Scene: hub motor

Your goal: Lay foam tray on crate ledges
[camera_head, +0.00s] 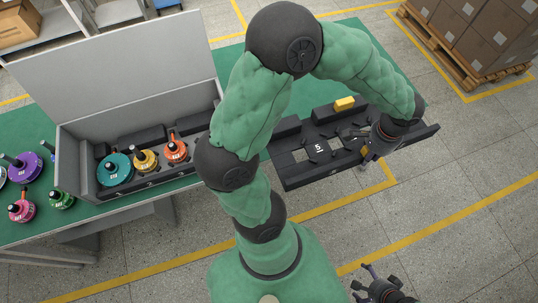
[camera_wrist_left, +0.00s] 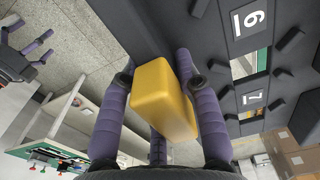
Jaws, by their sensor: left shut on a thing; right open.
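The foam tray (camera_head: 300,172) is a long dark slab with cut-outs and white numerals, and its left end is close to my arm in the head view. It also shows in the left wrist view (camera_wrist_left: 222,35). A yellow block (camera_head: 344,103) sits on its far edge. My left gripper (camera_head: 366,153) is shut on a yellow block (camera_wrist_left: 160,98) at the near edge. The tray appears held in the air beside the table. The grey crate (camera_head: 150,190) stands open to the left, with several hub motors inside; its ledges are not clearly visible. My right gripper (camera_head: 374,283) is open and empty, low in the head view.
The crate's raised lid (camera_head: 125,70) stands behind it. Loose coloured motors (camera_head: 27,170) stand on the green table (camera_head: 30,232) left of the crate. Stacked cartons (camera_head: 480,35) on a pallet stand at the far right.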

